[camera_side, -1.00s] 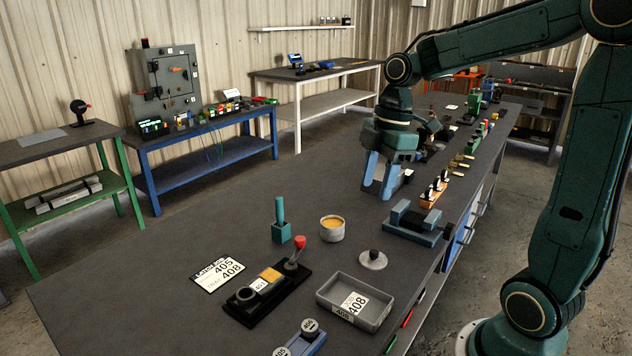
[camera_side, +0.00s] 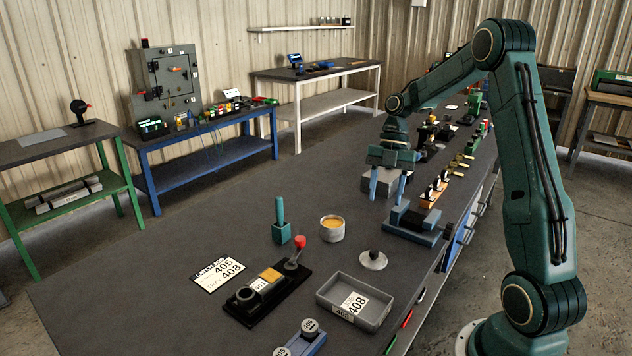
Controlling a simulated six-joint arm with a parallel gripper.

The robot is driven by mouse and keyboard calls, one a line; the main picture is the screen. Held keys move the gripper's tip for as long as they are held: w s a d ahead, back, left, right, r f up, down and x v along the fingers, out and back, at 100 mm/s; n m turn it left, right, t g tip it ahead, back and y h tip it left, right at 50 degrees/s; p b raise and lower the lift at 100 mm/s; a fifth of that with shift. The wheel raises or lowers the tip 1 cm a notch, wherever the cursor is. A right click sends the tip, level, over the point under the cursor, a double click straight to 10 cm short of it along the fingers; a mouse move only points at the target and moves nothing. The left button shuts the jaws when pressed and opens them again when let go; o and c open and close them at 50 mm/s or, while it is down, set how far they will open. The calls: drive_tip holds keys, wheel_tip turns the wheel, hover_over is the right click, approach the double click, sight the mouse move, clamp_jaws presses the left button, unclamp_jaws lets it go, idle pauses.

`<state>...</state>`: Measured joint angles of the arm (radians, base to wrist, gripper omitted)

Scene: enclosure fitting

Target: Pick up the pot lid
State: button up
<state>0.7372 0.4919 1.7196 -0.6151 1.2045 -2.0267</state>
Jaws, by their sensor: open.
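The pot lid (camera_side: 373,260) is a pale grey disc with a dark knob. It lies flat on the dark bench, apart from the pot. The pot (camera_side: 332,230) is a grey round cup with orange contents showing at its open top, and it stands to the left of the lid and slightly farther back. My gripper (camera_side: 388,198) is open, with its two blue fingers pointing down. It is farther along the bench than the lid, with nothing seen between the fingers.
A grey tray (camera_side: 325,295) labelled 408 is in front of the lid. A blue-grey fixture (camera_side: 414,224) stands between gripper and bench edge. A black base with a red-knobbed lever (camera_side: 262,300) and a teal upright handle (camera_side: 281,232) are to the left. A grey block (camera_side: 368,187) is behind the fingers.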

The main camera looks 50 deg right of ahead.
hover_over(374, 250)
drive_tip(key=d, duration=0.2)
drive_tip(key=shift+w+d+f, duration=0.1)
drive_tip(key=shift+d+f, duration=0.05)
drive_tip(key=shift+f, duration=3.8)
drive_tip(key=shift+f, duration=0.15)
drive_tip(key=shift+w+x, duration=0.1)
drive_tip(key=shift+x, duration=1.1)
drive_tip(key=shift+w+x, duration=0.15)
drive_tip(key=shift+x, duration=1.1)
drive_tip(key=shift+s, duration=0.1)
clamp_jaws()
